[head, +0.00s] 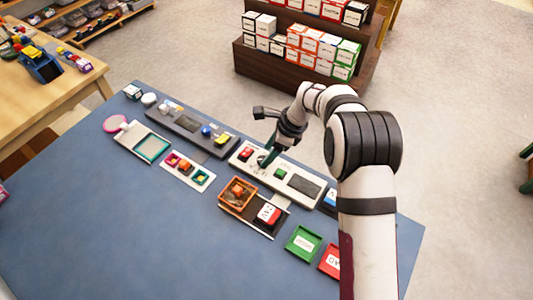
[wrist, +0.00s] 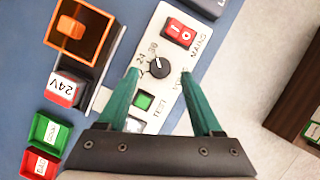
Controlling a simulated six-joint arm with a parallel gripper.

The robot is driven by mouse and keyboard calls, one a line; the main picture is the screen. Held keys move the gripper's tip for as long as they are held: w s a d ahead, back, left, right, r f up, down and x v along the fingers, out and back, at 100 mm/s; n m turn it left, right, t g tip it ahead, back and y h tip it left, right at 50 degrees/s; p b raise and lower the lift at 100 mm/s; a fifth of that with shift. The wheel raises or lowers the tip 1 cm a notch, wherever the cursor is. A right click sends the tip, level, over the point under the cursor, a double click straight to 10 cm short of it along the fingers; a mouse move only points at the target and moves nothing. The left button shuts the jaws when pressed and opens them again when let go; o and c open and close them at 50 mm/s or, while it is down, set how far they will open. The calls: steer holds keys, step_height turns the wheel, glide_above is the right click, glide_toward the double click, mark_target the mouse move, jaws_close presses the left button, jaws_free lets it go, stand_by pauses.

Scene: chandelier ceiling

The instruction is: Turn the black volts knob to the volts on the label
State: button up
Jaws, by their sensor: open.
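The black volts knob (wrist: 159,67) sits on a white panel (wrist: 163,25) in the wrist view. Printed numbers, which look like 24 and 36, stand beside it; a small pale mark shows on its upper side, but its exact setting is hard to tell. My gripper (wrist: 160,72) is open, one teal finger on each side of the knob, with visible gaps. In the head view my gripper (head: 268,157) is over the panel and hides most of the knob. A red-and-white block labelled 24V (wrist: 62,88) stands left of the panel; it also shows in the head view (head: 268,214).
The panel carries a red mains switch (wrist: 180,32) and a green test button (wrist: 143,101) close to the knob. An orange open box (wrist: 78,30) and green (head: 303,243) and red trays stand nearby. The blue table's front left is clear.

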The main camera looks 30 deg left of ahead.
steer(key=shift+x, duration=1.15)
jaws_close()
